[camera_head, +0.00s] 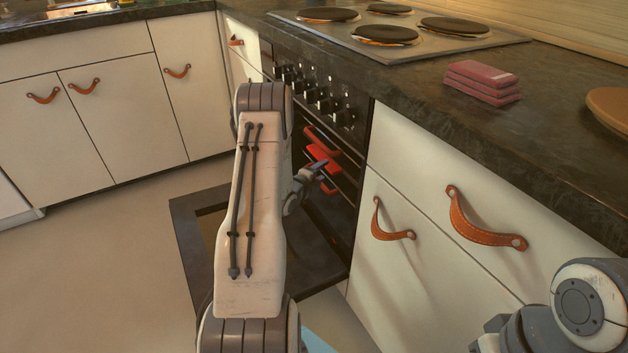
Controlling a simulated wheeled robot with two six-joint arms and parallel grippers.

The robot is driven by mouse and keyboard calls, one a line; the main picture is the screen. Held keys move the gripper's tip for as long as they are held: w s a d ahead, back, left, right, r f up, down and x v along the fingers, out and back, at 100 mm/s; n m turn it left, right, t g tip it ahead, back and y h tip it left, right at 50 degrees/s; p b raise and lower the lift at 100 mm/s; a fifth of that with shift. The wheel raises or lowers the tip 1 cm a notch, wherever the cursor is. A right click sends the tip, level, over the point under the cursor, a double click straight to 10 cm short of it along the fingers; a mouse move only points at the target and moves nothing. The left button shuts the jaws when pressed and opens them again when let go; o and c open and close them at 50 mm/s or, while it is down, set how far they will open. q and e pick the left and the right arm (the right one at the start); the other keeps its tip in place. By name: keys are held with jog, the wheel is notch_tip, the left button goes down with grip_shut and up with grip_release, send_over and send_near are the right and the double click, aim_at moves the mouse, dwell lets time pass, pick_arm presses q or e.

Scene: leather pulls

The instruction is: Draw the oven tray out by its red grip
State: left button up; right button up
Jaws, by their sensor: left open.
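The oven (352,135) stands under the hob, and its door (187,235) is folded down. Red grips show inside the dark oven opening: an upper one (319,138), a bright middle one (322,156) and a lower one (329,188). I cannot tell which belongs to the tray, and the tray itself is mostly hidden in the dark. My left gripper (321,172) is open at the oven opening, close to the middle and lower grips. My left arm hides part of the oven and door. I cannot tell whether the fingers touch a grip. My right gripper is out of view.
White drawers with leather pulls (486,232) flank the oven on the right, and more cabinets (95,125) stand at the left. The left floor is clear.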

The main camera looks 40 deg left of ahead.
pick_arm(q)
jog(key=shift+x, duration=1.3)
jog(key=shift+c, duration=0.3)
grip_shut()
